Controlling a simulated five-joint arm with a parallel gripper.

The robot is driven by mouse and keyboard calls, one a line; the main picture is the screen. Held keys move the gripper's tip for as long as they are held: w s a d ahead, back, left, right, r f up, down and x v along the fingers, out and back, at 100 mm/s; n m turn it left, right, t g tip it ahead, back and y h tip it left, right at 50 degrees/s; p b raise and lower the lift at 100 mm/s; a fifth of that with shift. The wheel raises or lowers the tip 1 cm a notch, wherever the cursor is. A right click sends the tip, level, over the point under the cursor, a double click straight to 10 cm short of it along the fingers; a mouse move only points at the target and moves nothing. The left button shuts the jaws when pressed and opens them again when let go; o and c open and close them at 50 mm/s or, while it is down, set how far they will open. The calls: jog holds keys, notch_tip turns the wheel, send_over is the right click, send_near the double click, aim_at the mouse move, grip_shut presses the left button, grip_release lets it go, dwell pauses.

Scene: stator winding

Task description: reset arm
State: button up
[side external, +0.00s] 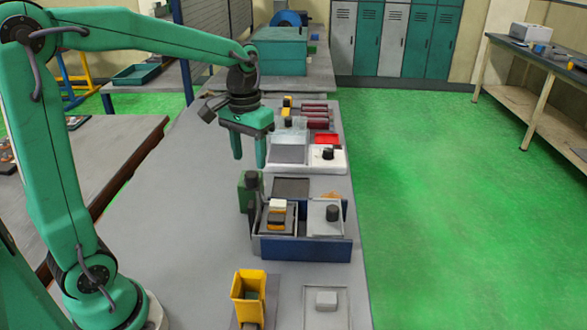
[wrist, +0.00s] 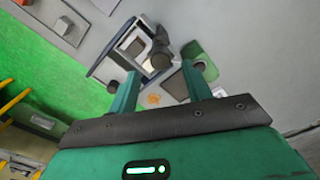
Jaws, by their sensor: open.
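My gripper (side external: 248,160) hangs from the green arm above the grey workbench (side external: 185,215) in the side view. Its two green fingers point down and stand apart, with nothing between them that I can make out. In the wrist view the gripper (wrist: 163,82) also shows its fingers spread, with a blurred workstation beyond and below them. The fingers appear clear of the bench and its parts.
Below and in front of the gripper stands a blue-fronted station (side external: 306,249) with a green block (side external: 248,190) at its left. The bench's left side is bare.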

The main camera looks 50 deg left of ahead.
jog(key=s+d+r+m+t, duration=0.1)
jog(key=s+d+t, duration=0.1)
jog(key=s, duration=0.5)
jog(key=s+d+r+m+t, duration=0.1)
jog(key=s+d+m+t, duration=0.1)
jog(key=s, duration=0.5)
jog(key=shift+d+t, duration=0.5)
jog(key=shift+t, duration=0.3)
